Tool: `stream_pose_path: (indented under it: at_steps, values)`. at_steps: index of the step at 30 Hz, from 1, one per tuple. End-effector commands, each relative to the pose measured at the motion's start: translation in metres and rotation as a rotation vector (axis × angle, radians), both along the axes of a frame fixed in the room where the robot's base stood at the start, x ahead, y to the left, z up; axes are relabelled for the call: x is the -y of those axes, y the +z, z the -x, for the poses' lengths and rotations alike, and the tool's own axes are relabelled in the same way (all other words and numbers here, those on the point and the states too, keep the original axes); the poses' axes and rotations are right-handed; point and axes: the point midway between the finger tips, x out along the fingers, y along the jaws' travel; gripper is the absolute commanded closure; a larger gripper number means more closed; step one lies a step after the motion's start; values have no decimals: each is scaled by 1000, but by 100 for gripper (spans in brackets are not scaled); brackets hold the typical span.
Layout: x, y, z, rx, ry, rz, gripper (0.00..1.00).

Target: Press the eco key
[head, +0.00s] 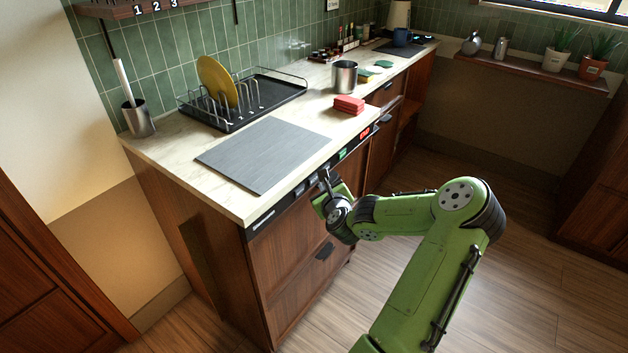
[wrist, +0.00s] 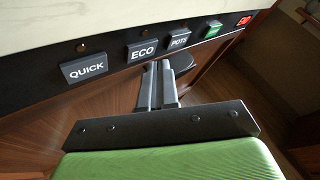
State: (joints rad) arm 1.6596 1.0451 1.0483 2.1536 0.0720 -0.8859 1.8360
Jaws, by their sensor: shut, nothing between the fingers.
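The ECO key (wrist: 142,50) is a dark key with white letters on the black panel (wrist: 110,58) under the counter edge. It sits between the QUICK key (wrist: 85,68) on its left and the POTS key (wrist: 179,40) on its right. My gripper (wrist: 160,66) is shut and empty. In the wrist view its fingertips appear just below and slightly right of the ECO key, near the gap toward POTS. I cannot tell whether they touch the panel. In the head view my gripper (head: 325,177) is at the counter's front edge, and the ECO lettering cannot be made out.

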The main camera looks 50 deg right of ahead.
Motion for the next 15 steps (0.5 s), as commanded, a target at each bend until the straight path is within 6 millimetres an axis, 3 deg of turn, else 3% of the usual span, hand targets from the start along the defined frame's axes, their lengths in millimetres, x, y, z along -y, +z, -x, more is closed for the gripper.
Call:
stream_pose_path:
  at_steps: [15]
  values:
    - [-1,2,-5,1,1,-1,100]
